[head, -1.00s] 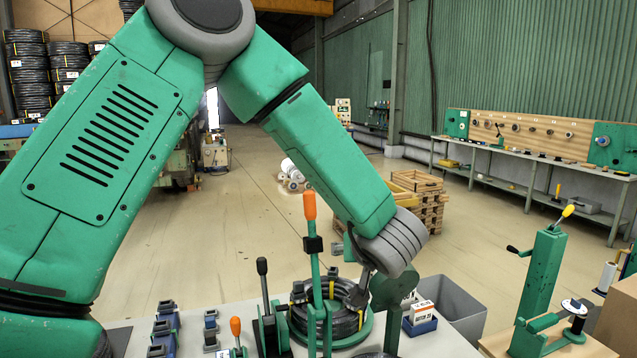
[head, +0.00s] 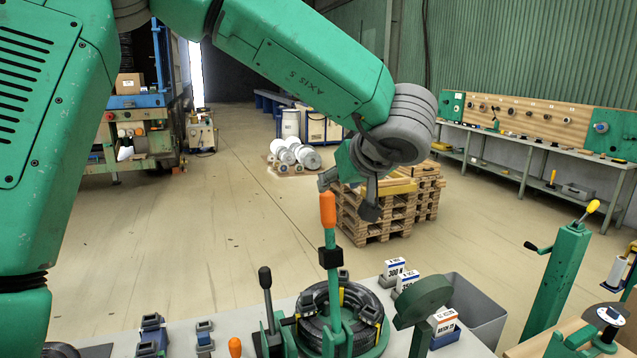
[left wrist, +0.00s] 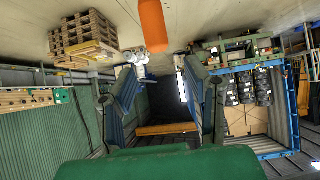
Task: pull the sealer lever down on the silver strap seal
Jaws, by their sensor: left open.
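The sealer lever is a green upright bar with an orange grip (head: 327,209) and a black block below it. It stands upright at the front of a black hose coil (head: 318,299) on the bench. Small grey pieces sit on the coil; I cannot tell which is the silver strap seal. My left gripper (head: 347,196) is open and empty, beside the orange grip at its upper right, with no clear contact. In the left wrist view, the orange grip (left wrist: 152,25) shows at the top, outside the two spread fingers (left wrist: 162,108). My right gripper is not in view.
A black-knobbed lever (head: 265,278) stands left of the coil. A green round-headed stand (head: 424,298), small labelled boxes (head: 394,270) and a grey bin (head: 478,308) are to its right. Wooden pallets (head: 370,222) stand on the floor beyond. The air above the bench is mostly free.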

